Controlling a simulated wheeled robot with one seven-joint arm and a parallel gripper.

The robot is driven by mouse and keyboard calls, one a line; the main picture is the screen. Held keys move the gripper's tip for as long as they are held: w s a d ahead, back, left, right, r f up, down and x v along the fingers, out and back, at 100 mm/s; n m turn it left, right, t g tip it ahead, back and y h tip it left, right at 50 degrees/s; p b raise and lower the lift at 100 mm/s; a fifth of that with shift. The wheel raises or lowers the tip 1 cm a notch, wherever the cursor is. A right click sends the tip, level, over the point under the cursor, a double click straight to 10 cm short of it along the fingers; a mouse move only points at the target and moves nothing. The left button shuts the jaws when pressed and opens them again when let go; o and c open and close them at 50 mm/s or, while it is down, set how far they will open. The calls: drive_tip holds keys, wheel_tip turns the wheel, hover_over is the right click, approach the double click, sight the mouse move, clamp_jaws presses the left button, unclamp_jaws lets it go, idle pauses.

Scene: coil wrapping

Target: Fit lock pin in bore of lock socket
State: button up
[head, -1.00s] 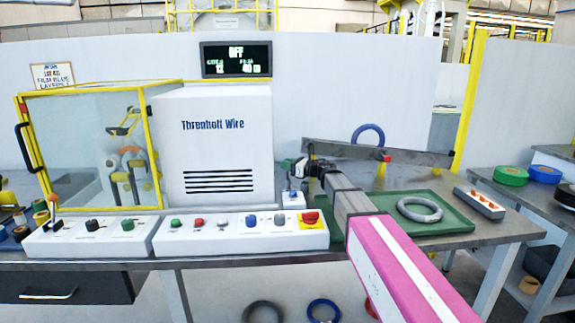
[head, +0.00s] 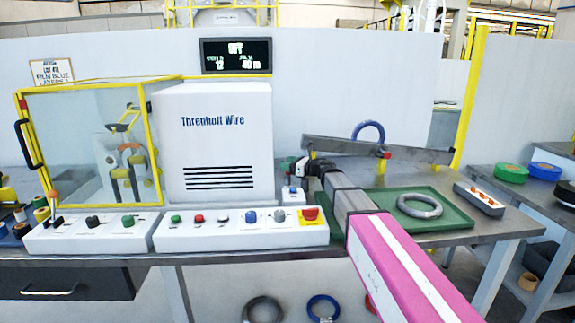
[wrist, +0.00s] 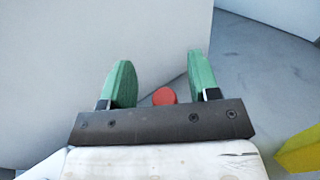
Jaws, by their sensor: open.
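My gripper (head: 292,165) is at the back of the bench, by the right side of the white machine. In the wrist view its two green fingers (wrist: 160,66) are spread apart and empty. A red round piece (wrist: 164,96) shows low between them, apart from both fingers; I cannot tell whether it is the lock pin's head. No bore can be made out.
The white machine (head: 215,130) is close on the left, with button panels (head: 240,236) in front. A grey bar (head: 340,147) carries a blue ring (head: 369,131) behind my arm. A green tray (head: 455,224) holds a grey coil (head: 420,206). A yellow piece (wrist: 298,153) shows at the wrist view's right.

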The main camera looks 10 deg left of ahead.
drive_tip(key=v, duration=1)
drive_tip(key=shift+s+d, duration=0.15)
drive_tip(key=shift+d, duration=0.2)
